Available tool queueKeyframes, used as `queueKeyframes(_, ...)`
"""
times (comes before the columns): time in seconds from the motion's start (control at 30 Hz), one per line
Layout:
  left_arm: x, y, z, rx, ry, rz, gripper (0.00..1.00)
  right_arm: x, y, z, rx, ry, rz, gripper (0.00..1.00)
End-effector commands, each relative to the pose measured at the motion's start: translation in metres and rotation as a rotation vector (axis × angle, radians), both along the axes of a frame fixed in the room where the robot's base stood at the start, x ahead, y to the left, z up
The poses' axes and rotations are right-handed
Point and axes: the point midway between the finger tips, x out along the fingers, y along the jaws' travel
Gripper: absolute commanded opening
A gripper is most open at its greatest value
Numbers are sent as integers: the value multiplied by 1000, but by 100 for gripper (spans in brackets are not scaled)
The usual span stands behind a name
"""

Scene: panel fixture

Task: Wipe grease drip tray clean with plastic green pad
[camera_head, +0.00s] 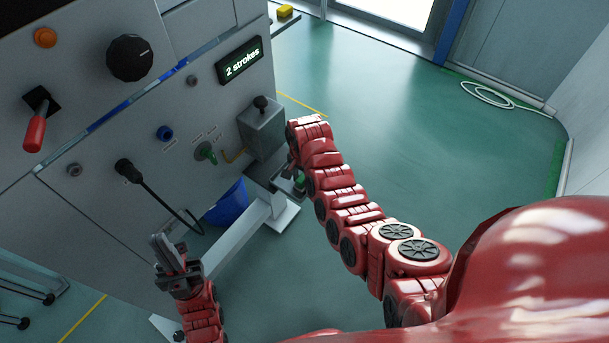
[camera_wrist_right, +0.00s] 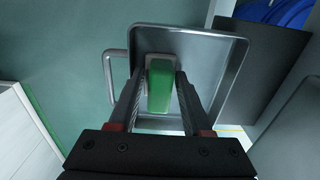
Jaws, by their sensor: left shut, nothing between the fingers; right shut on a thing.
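The green pad (camera_wrist_right: 160,88) is held between the fingers of my right gripper (camera_wrist_right: 159,74) in the right wrist view. A pale edge shows around the pad's far end. The pad is over the inside of the grey metal drip tray (camera_wrist_right: 215,62), which has a raised rim and a loop handle on its left. I cannot tell whether the pad touches the tray floor. In the head view the right arm mostly hides the tray, and a bit of green shows by the gripper. My left gripper (camera_head: 172,255) is shut and empty, low in front of the panel.
The grey panel carries a display (camera_head: 240,61) reading "2 strokes", a black knob (camera_head: 130,57) and a red-handled lever (camera_head: 36,128). A grey box (camera_head: 262,128) juts out near the right arm. A blue bin (camera_head: 227,203) stands below. The green floor to the right is open.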

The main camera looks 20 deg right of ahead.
Motion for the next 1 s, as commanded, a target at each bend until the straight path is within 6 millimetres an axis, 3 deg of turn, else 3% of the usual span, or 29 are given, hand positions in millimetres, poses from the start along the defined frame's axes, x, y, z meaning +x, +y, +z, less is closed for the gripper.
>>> queueKeyframes(0.43,0,0,11,0,0,0,0,-21,22,-5,6,20,5,5)
queueKeyframes(1.0,0,0,-7,0,0,0,0,-1,-1,0,2,8,2,5)
